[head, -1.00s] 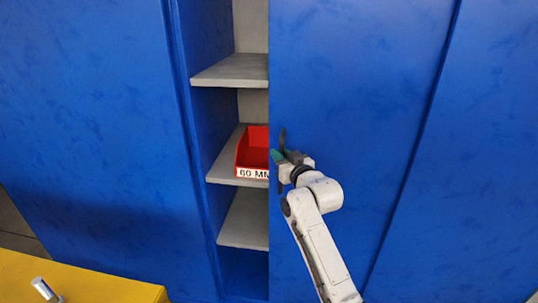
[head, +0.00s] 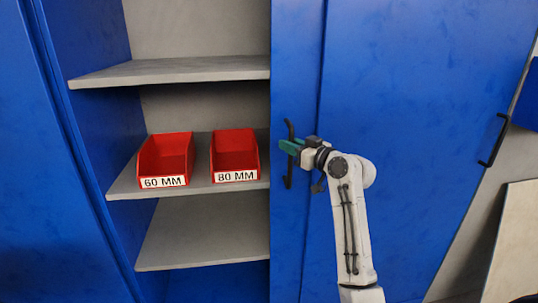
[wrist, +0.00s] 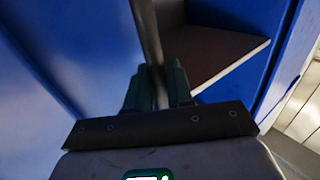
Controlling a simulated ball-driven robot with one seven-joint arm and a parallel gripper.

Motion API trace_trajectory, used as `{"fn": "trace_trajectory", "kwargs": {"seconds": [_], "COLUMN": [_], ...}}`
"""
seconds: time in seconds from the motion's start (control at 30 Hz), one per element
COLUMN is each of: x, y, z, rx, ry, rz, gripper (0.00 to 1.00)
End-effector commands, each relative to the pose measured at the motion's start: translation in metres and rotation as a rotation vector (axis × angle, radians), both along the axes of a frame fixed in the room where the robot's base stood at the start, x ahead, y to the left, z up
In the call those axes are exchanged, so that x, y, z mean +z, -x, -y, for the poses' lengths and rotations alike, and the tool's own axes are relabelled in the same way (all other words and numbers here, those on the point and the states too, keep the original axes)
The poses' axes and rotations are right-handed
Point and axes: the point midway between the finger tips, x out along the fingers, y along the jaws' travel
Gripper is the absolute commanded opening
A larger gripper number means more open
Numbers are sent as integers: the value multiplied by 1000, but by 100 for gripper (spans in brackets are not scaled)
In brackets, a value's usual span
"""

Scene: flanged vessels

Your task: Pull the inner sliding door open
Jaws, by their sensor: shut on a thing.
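The inner sliding door (head: 296,60) is a blue panel. Its left edge borders an open gap onto grey shelves. A black vertical bar handle (head: 288,178) is on it near that edge. My gripper (head: 290,147), with green fingers, is shut on the handle at about its middle. In the wrist view the dark handle bar (wrist: 147,38) runs down between the two green fingers (wrist: 157,88), which hide its gripped part.
The cabinet's grey shelves (head: 170,70) are exposed, with a red 60 MM bin (head: 163,158) and a red 80 MM bin (head: 233,155). Another blue door panel (head: 420,90) with a black handle (head: 494,141) is at right. A pale board (head: 515,240) leans at far right.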

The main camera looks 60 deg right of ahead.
Motion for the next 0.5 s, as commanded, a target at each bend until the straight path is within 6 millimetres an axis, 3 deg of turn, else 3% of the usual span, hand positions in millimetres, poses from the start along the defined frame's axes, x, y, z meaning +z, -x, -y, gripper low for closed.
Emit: {"fn": "trace_trajectory", "kwargs": {"seconds": [0.2, 0.5], "x": [-1, -1], "y": [13, 15], "z": [11, 12], "rx": [2, 2], "ry": [-1, -2], "rz": [-2, -3], "gripper": [0, 0]}}
